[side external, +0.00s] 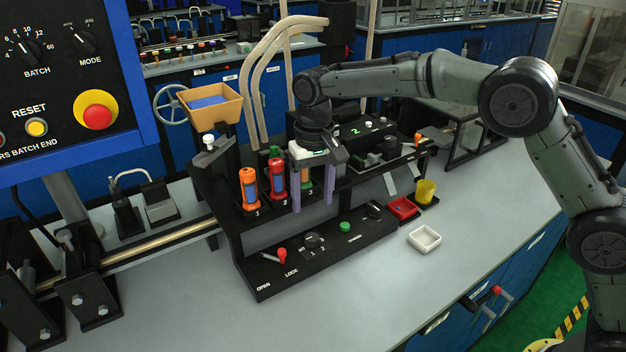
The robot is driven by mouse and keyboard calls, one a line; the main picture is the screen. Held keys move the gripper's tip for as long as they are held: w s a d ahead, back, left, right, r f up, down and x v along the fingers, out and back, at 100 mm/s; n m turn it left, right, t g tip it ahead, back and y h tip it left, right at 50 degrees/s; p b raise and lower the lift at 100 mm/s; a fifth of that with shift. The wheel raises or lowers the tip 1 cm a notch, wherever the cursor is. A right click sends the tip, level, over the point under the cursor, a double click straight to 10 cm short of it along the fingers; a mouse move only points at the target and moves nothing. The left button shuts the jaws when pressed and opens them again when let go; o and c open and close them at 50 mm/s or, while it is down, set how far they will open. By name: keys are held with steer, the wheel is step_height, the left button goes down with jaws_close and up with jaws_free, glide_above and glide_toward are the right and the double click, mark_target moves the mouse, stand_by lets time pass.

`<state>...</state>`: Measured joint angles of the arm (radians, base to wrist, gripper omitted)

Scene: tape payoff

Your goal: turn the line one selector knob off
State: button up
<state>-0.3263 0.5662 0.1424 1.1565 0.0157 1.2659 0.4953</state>
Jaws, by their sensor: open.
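The black sloped control panel (330,252) stands at the front of the bench unit. It carries a black selector knob (312,240) left of centre and another dark knob (374,210) near its right end. Their labels are too small to read, so I cannot tell which is line one or where either points. My gripper (312,205) points down with its purple fingers apart. It appears above and behind the left knob in the picture, and no contact with either knob shows. Its fingers partly hide the numbered holders behind.
A red lever (275,256) and a green button (345,227) share the panel. A red tray (402,208), yellow cup (426,191) and white dish (424,238) sit to the right. The front bench is clear.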

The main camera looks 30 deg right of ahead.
steer(key=shift+r, duration=2)
steer(key=s+d+r+m+t, duration=0.1)
steer(key=s+d+r, duration=0.3)
steer(key=r, duration=0.3)
steer(key=s+d+r+t, duration=0.2)
steer(key=s+d+r, duration=0.25)
steer(key=r, duration=0.25)
steer(key=s+d+r+t, duration=0.15)
steer(key=s+d, duration=0.45)
steer(key=s, duration=0.6)
steer(key=s+d+f+n+t, duration=0.1)
steer(key=s+d+f+n, duration=0.1)
steer(key=s+f, duration=1)
steer(key=shift+s+d+f+n, duration=0.2)
steer(key=shift+s+d+n, duration=0.2)
steer(key=shift+s+n, duration=0.15)
